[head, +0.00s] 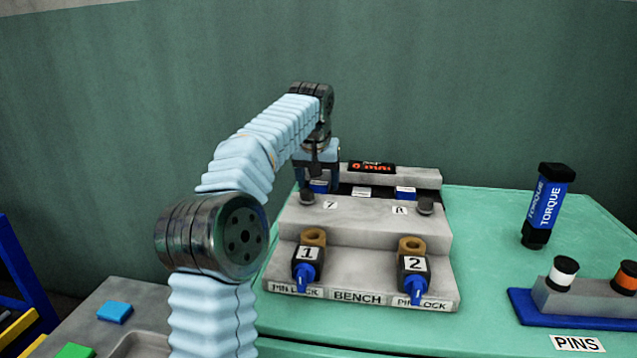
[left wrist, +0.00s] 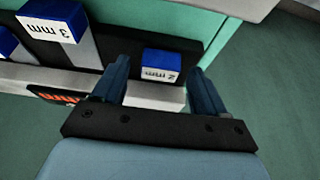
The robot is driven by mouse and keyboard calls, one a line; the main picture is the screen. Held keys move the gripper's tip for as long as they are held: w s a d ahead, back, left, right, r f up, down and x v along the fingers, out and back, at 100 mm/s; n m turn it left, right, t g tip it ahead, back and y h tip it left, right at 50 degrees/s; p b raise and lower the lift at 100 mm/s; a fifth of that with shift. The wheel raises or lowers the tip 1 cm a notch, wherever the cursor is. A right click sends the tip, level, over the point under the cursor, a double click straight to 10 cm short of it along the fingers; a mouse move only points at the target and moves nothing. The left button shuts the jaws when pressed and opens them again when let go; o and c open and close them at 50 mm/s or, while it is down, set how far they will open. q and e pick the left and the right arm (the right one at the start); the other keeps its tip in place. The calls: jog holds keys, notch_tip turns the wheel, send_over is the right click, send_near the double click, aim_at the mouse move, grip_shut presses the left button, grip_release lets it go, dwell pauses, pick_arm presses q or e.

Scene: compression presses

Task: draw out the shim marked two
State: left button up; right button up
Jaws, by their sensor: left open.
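The shim marked "2 mm" (left wrist: 162,66) is a small blue block with a white label, sitting in the press. In the left wrist view its label is upside down and it lies between my two fingers. In the head view a blue block (head: 319,187) shows just under my left gripper (head: 317,172), at the left end of the press (head: 330,220). In the left wrist view my left gripper (left wrist: 158,68) is open, one finger on each side of the shim. I cannot tell whether either finger touches it. My right gripper is not in view.
Another blue shim marked "3 mm" (left wrist: 52,22) sits to one side. A display with red digits (head: 372,167) stands behind. Pins tagged 1 (head: 306,262) and 2 (head: 413,268) are at the press front. A torque tool (head: 545,205) and a pin rack (head: 585,300) stand right.

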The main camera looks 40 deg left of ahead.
pick_arm(q)
jog(key=shift+w+a+f, duration=0.1)
jog(key=shift+w+f, duration=0.05)
jog(key=shift+f, duration=0.35)
